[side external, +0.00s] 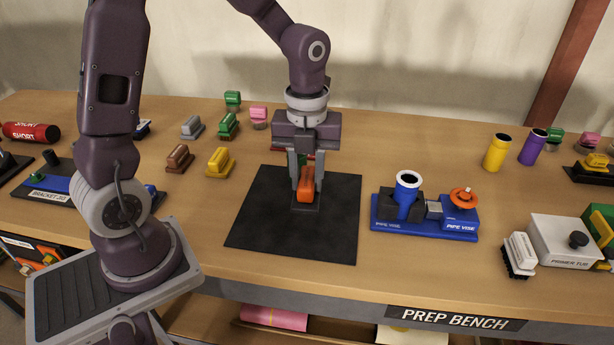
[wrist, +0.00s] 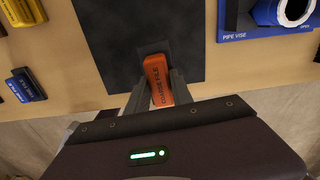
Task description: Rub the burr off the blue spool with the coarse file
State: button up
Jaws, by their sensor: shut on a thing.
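My gripper (side external: 306,188) points down over the black mat (side external: 337,235) and is shut on the orange coarse file (side external: 306,191). In the wrist view the file (wrist: 157,80), lettered "COARSE FILE", sits between the two fingers. Its dark base is at the mat; I cannot tell whether it touches. The blue spool (side external: 408,187) stands upright in the blue pipe vise (side external: 425,229), right of the mat. The spool also shows at the top right of the wrist view (wrist: 282,14). No burr can be made out on the spool.
Yellow (side external: 221,162), brown (side external: 179,158), grey and green blocks stand left of the mat. Yellow (side external: 497,152) and purple (side external: 532,146) pipes stand at the back right. A white primer tub (side external: 570,242) and a brush (side external: 519,256) are at the right. The bench between mat and vise is clear.

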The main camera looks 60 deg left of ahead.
jog(key=shift+n, duration=0.3)
jog(key=w+d+r, duration=0.1)
jog(key=w, duration=0.3)
jog(key=w+d+r, duration=0.1)
jog(key=w+r, duration=0.1)
jog(key=w, duration=0.3)
jog(key=w+d+r, duration=0.1)
jog(key=w, duration=0.4)
jog(key=shift+w+d+r, duration=0.15)
jog(key=shift+d+r, duration=0.05)
jog(key=shift+r, duration=0.15)
grip_shut()
jog(key=w+d+r, duration=0.3)
jog(key=w+d, duration=0.2)
jog(key=shift+d+r, duration=0.25)
jog(key=shift+d, duration=0.05)
notch_tip(320, 180, down, 7)
jog(key=shift+r, duration=0.2)
jog(key=shift+f, duration=0.25)
